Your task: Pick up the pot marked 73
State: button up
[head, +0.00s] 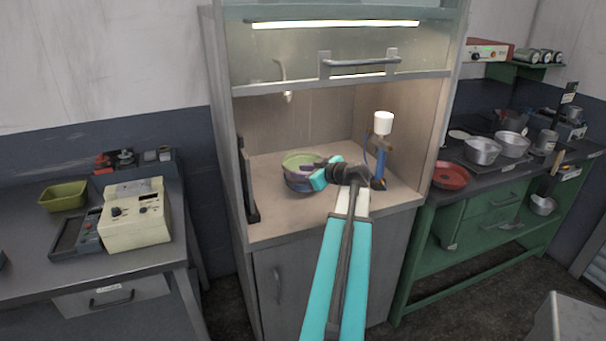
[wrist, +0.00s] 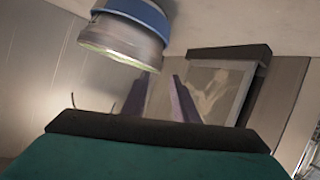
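A pot (head: 300,159) with a pale green inside and a blue band stands in the lit cabinet, left of its middle. It also shows in the wrist view (wrist: 118,40), at upper left, where the picture is turned over. No number can be read on it. My gripper (head: 305,166) reaches in from the right, its fingers close to the pot's right side. In the wrist view the two purple fingers (wrist: 167,80) are apart, with nothing seen between them. The left finger's tip is near the pot's wall; I cannot tell whether they touch.
A blue stand with a white cup (head: 383,123) is in the cabinet, just behind my arm. The raised sash (head: 350,75) is above. Metal pots (head: 482,151) and a red pan (head: 450,176) are on the right bench. A cream device (head: 135,215) sits on the left bench.

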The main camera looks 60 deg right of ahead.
jog(key=shift+w, duration=0.15)
jog(key=p+x, duration=0.2)
jog(key=x, duration=0.3)
jog(key=shift+d+p, duration=0.15)
jog(key=shift+p, duration=0.15)
grip_shut()
dwell(1.5)
